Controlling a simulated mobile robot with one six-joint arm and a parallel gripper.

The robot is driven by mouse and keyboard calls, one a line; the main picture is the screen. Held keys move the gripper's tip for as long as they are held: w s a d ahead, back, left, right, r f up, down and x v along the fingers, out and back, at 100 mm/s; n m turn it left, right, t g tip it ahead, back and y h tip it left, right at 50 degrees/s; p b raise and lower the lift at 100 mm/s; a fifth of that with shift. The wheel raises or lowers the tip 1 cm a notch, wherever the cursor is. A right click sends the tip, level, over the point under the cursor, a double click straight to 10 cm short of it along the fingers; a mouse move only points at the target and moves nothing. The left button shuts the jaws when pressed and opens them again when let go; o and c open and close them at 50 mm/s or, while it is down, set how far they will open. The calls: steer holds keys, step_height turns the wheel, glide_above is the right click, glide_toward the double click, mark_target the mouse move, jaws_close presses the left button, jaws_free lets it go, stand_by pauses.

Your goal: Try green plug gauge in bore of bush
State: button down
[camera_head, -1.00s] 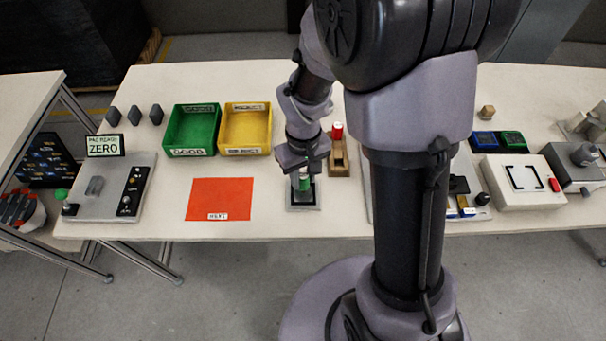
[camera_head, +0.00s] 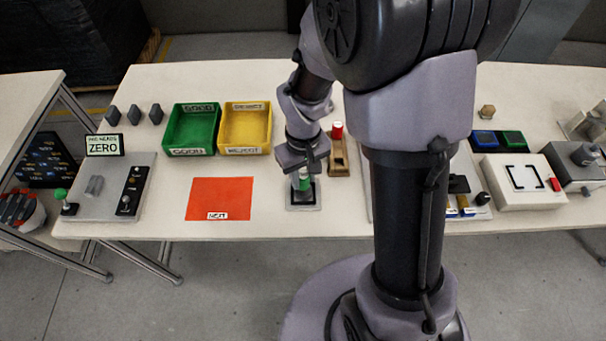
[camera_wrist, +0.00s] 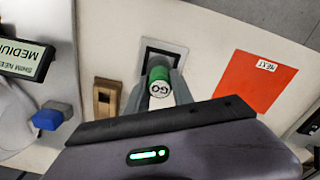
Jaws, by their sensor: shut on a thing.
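My gripper (camera_head: 303,172) points down over the small dark square fixture (camera_head: 316,206) near the table's front edge. It is shut on the green plug gauge (camera_head: 304,182), which it holds roughly upright. In the wrist view the gauge's green body and white end marked GO (camera_wrist: 160,88) show between the two grey fingers (camera_wrist: 160,100). A grey piece that looks like the bush (camera_head: 303,196) stands in the fixture, right below the gauge. Its bore is hidden, and I cannot tell whether the gauge's lower end is inside it.
A wooden block with a red-topped gauge (camera_head: 337,150) stands close behind to the right. The orange NEXT mat (camera_head: 220,198) lies to the left, with green (camera_head: 168,135) and yellow (camera_head: 267,130) bins behind it. A panel reading ZERO (camera_head: 104,146) stands far left.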

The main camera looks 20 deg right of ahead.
steer(key=shift+f+b, duration=0.75)
steer(key=shift+f, duration=0.1)
stand_by(0.6)
stand_by(0.6)
steer(key=shift+r+p, duration=2.6)
steer(key=shift+r, duration=0.45)
